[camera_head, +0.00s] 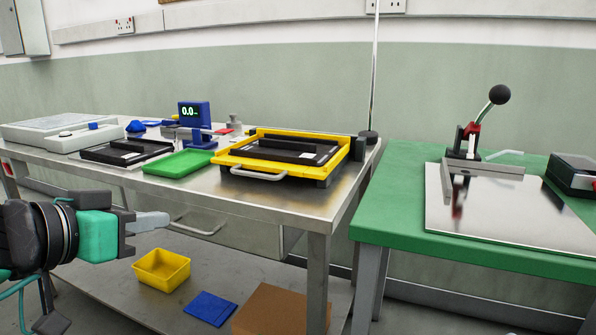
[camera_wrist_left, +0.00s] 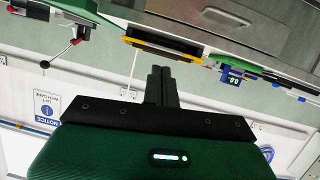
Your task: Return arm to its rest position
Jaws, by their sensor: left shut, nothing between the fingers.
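My left gripper (camera_head: 150,222) comes in from the left in the head view, in front of the steel table and below its top. Its fingers are together and empty. In the left wrist view the shut fingers (camera_wrist_left: 161,85) also show with nothing between them, and that picture is upside down. The left gripper touches nothing that I can see. My right gripper is in neither view.
The steel table (camera_head: 285,198) carries a yellow-framed tray (camera_head: 228,158), a green tray (camera_head: 178,163), a black tray (camera_head: 125,151) and a blue display (camera_head: 194,113). A green table (camera_head: 400,222) with a lever press (camera_head: 468,140) stands right. A yellow bin (camera_head: 161,270) is on the lower shelf.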

